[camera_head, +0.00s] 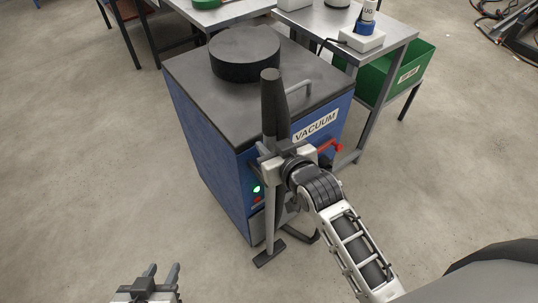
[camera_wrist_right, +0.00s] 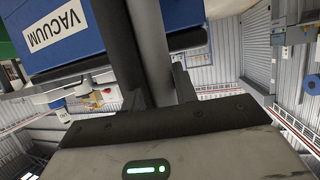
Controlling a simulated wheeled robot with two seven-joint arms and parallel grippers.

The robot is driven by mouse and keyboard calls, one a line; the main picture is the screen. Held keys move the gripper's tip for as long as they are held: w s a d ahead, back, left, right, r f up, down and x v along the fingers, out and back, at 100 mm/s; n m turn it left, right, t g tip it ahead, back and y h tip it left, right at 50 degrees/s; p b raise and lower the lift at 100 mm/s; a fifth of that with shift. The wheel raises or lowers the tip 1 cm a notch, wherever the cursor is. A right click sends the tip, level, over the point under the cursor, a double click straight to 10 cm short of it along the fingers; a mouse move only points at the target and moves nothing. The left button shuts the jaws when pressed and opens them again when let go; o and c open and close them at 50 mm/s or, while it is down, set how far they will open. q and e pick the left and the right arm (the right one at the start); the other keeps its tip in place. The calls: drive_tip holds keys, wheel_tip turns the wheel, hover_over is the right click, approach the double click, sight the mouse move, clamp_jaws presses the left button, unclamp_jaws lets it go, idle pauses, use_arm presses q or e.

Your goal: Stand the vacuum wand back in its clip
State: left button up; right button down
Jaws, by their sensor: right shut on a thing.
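The vacuum wand (camera_head: 270,105) stands nearly upright in front of the blue vacuum unit (camera_head: 205,145), with a thick black upper part, a grey tube below and a flat dark foot at floor level. My right gripper (camera_head: 272,160) is shut on the wand around its middle. In the right wrist view the wand (camera_wrist_right: 150,50) runs between the two fingers (camera_wrist_right: 155,92). I cannot make out the clip; the gripper and wand cover part of the unit's front. My left gripper (camera_head: 162,272) is at the bottom left, fingers apart and empty.
The unit has a black round lid (camera_head: 245,55), a grey handle, a green light and a red lever (camera_head: 330,147). A metal table (camera_head: 345,30) and a green bin (camera_head: 395,75) stand behind it. The floor on the left is clear.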

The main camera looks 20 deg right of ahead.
drive_tip(key=shift+w+a+f, duration=0.15)
drive_tip(key=shift+w+f, duration=0.25)
drive_tip(key=shift+f, duration=1.55)
drive_tip(key=shift+b, duration=0.3)
drive_tip(key=shift+f, duration=0.15)
drive_tip(key=c, duration=1.1)
unclamp_jaws()
drive_tip(key=shift+f, duration=0.15)
drive_tip(key=v, duration=1.2)
drive_tip(key=s+f+g, duration=0.1)
drive_tip(key=s+f, duration=0.1)
drive_tip(key=f, duration=0.1)
drive_tip(key=s+f+g, duration=0.1)
drive_tip(key=s+f, duration=0.1)
drive_tip(key=f, duration=0.1)
drive_tip(key=s+f+g, duration=0.1)
drive_tip(key=s+f, duration=0.2)
drive_tip(key=f, duration=0.1)
drive_tip(key=shift+a+n+y+p, duration=0.3)
drive_tip(key=shift+n+y, duration=0.1)
